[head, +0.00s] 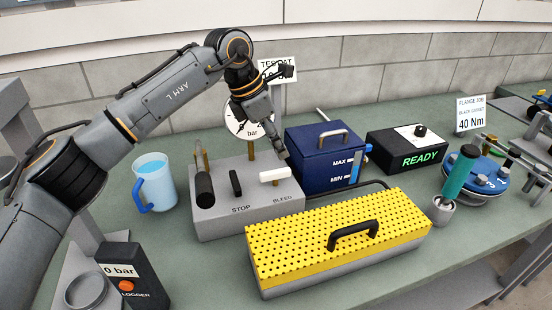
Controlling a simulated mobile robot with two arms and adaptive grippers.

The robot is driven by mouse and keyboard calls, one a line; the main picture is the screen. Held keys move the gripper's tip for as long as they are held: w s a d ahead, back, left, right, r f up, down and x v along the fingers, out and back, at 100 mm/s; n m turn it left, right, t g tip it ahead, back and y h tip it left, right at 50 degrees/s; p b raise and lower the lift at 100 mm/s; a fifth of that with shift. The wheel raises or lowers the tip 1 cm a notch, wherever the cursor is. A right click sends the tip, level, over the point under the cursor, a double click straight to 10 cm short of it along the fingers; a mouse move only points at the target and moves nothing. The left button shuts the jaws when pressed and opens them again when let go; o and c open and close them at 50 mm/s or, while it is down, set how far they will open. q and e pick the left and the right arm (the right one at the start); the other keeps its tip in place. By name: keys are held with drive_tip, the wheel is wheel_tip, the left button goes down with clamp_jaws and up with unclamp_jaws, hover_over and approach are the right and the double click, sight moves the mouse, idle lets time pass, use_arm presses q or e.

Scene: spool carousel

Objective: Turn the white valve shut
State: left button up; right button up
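The white valve handle (275,175) sits on top of the grey pump block (248,207), at its right end behind the BLEED label. It lies roughly crosswise, pointing left and right in the head view. A black STOP handle (236,183) stands to its left. My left gripper (281,150) reaches down from above, just behind and above the white handle, and looks apart from it. Its fingers are small and overlap, so I cannot tell whether they are open. It partly hides the round gauge (236,123) behind. My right gripper is not in view.
A yellow perforated box (290,245) with a black handle stands in front. A blue tank (310,150) and a black READY box (385,148) are to the right. A blue jug (155,185) is left; a black logger (127,270) stands front left.

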use_arm(q)
drive_tip(key=shift+r, duration=1.7)
